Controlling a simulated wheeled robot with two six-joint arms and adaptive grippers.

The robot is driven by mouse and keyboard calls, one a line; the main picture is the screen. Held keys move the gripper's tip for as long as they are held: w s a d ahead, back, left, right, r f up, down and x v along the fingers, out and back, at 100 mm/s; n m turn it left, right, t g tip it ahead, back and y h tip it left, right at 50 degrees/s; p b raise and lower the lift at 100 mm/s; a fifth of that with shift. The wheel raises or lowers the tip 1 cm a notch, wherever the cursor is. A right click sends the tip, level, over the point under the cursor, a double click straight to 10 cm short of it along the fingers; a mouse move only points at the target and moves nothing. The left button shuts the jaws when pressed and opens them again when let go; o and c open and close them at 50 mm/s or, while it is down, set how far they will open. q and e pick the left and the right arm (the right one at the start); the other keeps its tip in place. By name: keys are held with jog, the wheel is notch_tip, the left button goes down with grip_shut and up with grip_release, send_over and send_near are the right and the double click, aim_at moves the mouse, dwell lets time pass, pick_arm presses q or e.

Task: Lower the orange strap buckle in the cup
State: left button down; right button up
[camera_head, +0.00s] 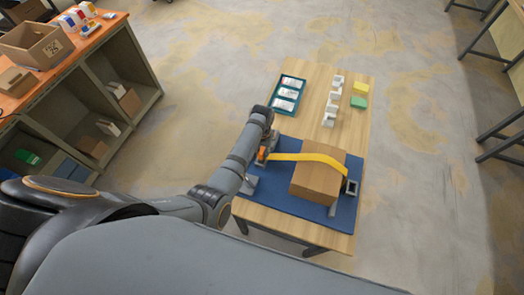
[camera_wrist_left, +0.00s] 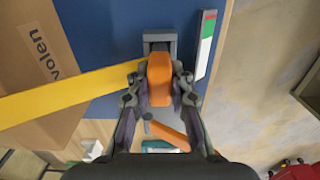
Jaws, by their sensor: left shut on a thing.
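The orange strap buckle (camera_head: 261,154) is at the left end of a yellow strap (camera_head: 312,159). My left gripper (camera_head: 266,150) is shut on it; in the left wrist view, the fingers (camera_wrist_left: 160,90) clasp the orange block (camera_wrist_left: 160,70) from both sides. A grey cup-like holder (camera_wrist_left: 160,37) shows just beyond the buckle, partly hidden by it. I cannot tell whether the buckle touches it or is inside. The strap runs over a cardboard box (camera_head: 317,181) to a grey square holder (camera_head: 351,187) on the right. My right gripper is out of view.
A blue mat (camera_head: 282,197) lies under the box on the wooden table (camera_head: 320,80). A teal tray (camera_head: 287,95), several grey-white blocks (camera_head: 332,100) and yellow (camera_head: 361,88) and green (camera_head: 359,102) pieces stand farther back. An orange-topped shelf (camera_head: 75,55) is at left.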

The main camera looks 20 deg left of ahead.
pick_arm(q)
jog(key=shift+f+b, duration=0.55)
jog(key=shift+f, duration=0.3)
dwell(0.5)
jog(key=c, duration=1.1)
grip_release()
jog(key=shift+r, duration=0.15)
notch_tip(320, 180, up, 7)
jog(key=shift+r, duration=0.1)
